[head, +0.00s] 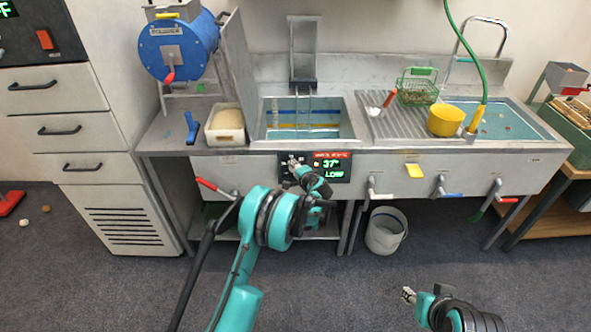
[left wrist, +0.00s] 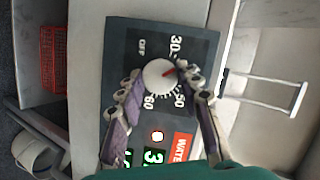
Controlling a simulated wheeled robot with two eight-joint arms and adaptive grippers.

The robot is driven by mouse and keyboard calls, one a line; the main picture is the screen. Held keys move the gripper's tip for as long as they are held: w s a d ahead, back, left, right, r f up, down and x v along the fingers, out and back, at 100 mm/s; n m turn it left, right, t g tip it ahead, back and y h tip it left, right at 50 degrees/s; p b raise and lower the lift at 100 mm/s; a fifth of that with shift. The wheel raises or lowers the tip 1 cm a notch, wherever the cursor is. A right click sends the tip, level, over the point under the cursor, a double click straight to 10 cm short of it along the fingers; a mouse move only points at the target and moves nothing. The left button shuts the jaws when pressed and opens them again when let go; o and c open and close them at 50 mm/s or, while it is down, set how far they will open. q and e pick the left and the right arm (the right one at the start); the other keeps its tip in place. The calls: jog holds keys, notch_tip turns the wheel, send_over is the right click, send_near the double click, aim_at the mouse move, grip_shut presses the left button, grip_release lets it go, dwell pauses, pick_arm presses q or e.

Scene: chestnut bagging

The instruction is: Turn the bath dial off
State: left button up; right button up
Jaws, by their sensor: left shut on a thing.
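In the left wrist view the pointer aims between 30 and 50, away from OFF. My left gripper (left wrist: 165,82) is shut on the dial, one finger on each side. In the head view my left gripper (head: 297,168) is at the panel (head: 341,169), whose green display reads 37 and LOW; the dial is mostly hidden there. My right gripper (head: 408,295) is low in front, away from the sink; its finger gap is too small to judge.
Above the panel is a water bath (head: 344,103). A drainboard with a green basket (head: 417,90), a yellow pot (head: 446,120) and a second basin are to its right. Lever taps (head: 377,195) stick out along the front. A white bucket (head: 386,232) stands below.

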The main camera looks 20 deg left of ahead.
pick_arm(q)
jog(key=n+h, duration=0.1)
jog(key=n, duration=0.1)
jog(key=n+h, duration=0.1)
jog(key=n, duration=0.2)
jog(key=n+h+p, duration=0.1)
jog(key=n, duration=0.2)
jog(key=shift+s+a+r+g, duration=0.1)
jog(key=shift+a+g, duration=0.15)
jog(key=shift+g, duration=0.05)
jog(key=n+h, duration=0.2)
jog(key=n, duration=0.2)
jog(key=shift+a+b, duration=0.1)
jog(key=shift+b, duration=0.2)
jog(key=shift+n+t+h+b, duration=0.35)
jog(key=shift+n+t+h, duration=0.35)
jog(key=shift+n, duration=1)
jog(key=o, duration=1.2)
jog(key=shift+c, duration=0.2)
jog(key=a+v, duration=0.1)
jog(key=v, duration=1.1)
jog(key=shift+d, duration=0.4)
